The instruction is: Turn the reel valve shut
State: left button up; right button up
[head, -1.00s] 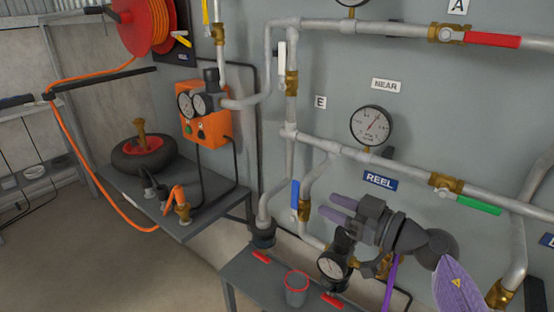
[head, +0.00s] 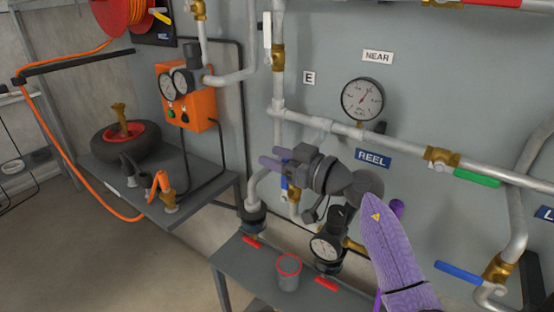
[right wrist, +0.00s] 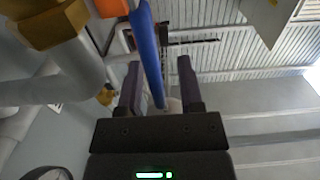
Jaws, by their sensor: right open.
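A blue-handled valve (head: 284,183) sits on the pipe left of and below the blue REEL sign (head: 373,159). Its handle is mostly hidden behind my right gripper (head: 273,157) in the head view. In the right wrist view, the long blue handle (right wrist: 148,50) passes between the two purple fingers of the right gripper (right wrist: 160,62), nearer the left finger. The right gripper is open around the handle; I cannot tell whether the left finger touches it. My left gripper is not in view.
A pressure gauge (head: 362,99) under the NEAR sign and a green-handled valve (head: 476,177) are on the wall pipes. A lower gauge (head: 325,247) stands close below my wrist. A grey cup (head: 289,273) stands on the low bench. The orange box (head: 187,97) is to the left.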

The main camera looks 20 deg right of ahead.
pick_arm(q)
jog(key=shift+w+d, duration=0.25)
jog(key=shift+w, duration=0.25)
pick_arm(e)
grip_shut()
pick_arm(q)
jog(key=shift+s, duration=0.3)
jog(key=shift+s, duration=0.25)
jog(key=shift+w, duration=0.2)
pick_arm(e)
jog(key=p, duration=0.3)
jog(key=w+g+p, duration=0.1)
jog(key=p, duration=0.2)
jog(key=shift+a+r+h, duration=0.1)
jog(key=shift+a+h, duration=0.2)
jog(key=shift+h, duration=0.1)
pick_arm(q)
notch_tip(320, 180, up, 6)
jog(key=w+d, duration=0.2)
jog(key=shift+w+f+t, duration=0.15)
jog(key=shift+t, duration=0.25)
pick_arm(e)
jog(key=shift+f, duration=0.25)
